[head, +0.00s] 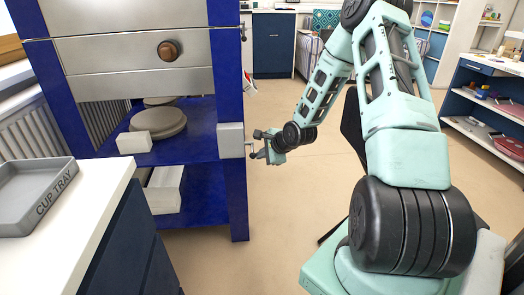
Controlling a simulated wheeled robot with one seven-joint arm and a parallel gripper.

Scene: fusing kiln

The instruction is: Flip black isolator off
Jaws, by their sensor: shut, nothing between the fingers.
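A light grey box (231,140) is fixed to the blue right front leg of the kiln (150,60). It appears to be the isolator housing. A small dark part at its right side, close to my fingers, may be the black switch, but it is too small to tell. My gripper (257,150) is just right of the box, pointing left towards it. It is shut and empty. I cannot tell whether the fingers touch the switch, or which way the switch is set.
A white worktop (100,190) with a grey cup tray (32,196) stands at front left. Kiln shelves (190,130) hold round grey discs (158,123) and white blocks (134,142). Open floor (310,170) lies right of the kiln. A shelving unit (490,90) stands at the right.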

